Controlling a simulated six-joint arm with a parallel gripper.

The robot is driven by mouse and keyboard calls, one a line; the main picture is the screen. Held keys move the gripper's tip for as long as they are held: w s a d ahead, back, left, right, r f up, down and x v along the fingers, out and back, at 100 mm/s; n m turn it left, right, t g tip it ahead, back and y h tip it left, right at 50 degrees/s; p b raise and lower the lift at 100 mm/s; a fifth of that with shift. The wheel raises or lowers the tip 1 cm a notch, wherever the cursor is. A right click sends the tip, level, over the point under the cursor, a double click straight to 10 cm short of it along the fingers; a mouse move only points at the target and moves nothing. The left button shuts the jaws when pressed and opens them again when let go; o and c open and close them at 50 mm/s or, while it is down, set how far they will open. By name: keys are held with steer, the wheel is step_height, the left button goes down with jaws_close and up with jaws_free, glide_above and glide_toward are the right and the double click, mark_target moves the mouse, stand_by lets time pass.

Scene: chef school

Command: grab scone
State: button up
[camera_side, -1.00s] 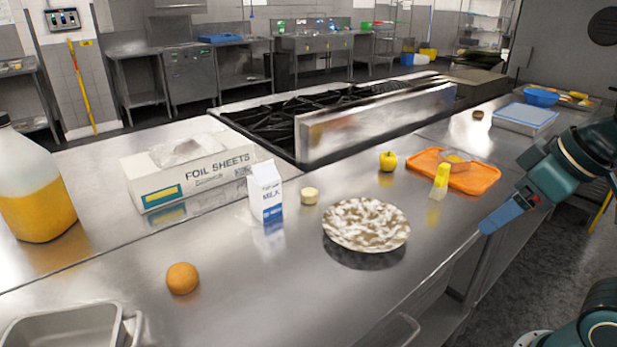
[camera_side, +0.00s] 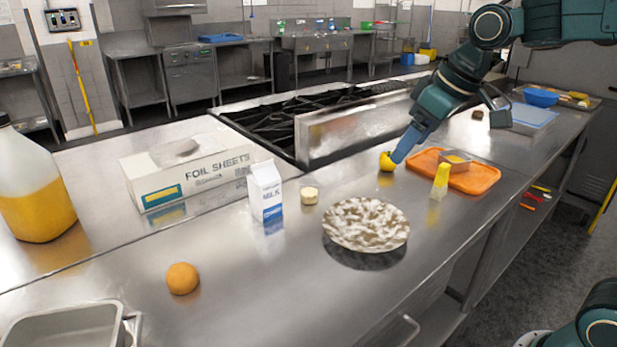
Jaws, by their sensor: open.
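A small pale, round, flat-topped piece (camera_side: 309,196), which may be the scone, sits on the steel counter just right of the milk carton. A round orange-brown ball (camera_side: 182,278), perhaps a bun or an orange, lies at the front left of the counter. A small dark brown lump (camera_side: 478,114) lies at the far right; I cannot tell what it is. My gripper (camera_side: 398,158) is open and points down beside the yellow apple (camera_side: 386,162), at the left of the orange tray. I cannot tell whether it touches the apple.
A speckled plate (camera_side: 366,224) stands at the counter's middle. The orange tray (camera_side: 472,180) holds a small container, with a yellow-topped piece (camera_side: 440,181) at its front. The milk carton (camera_side: 265,191), foil box (camera_side: 190,176) and juice jug (camera_side: 34,190) stand left. The stove is behind.

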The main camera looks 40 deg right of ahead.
steer(key=w+d+f+n, duration=0.1)
steer(key=w+f, duration=0.2)
steer(key=w, duration=0.4)
steer(key=w+d+f+n+y, duration=0.1)
steer(key=w+f, duration=0.2)
steer(key=w, duration=0.5)
steer(key=w+d+f+n+g, duration=0.1)
steer(key=w+f, duration=0.3)
steer(key=w, duration=0.4)
steer(key=shift+d+f, duration=0.1)
steer(key=shift+f, duration=0.05)
glide_above(311, 188)
steer(key=s, duration=0.2)
steer(key=shift+d+f, duration=0.25)
steer(key=shift+f, duration=1.75)
steer(key=shift+d+f, duration=0.2)
steer(key=shift+f, duration=1.75)
steer(key=shift+x, duration=2.55)
steer(key=shift+a, duration=0.1)
steer(key=shift+c, duration=0.2)
steer(key=c, duration=1)
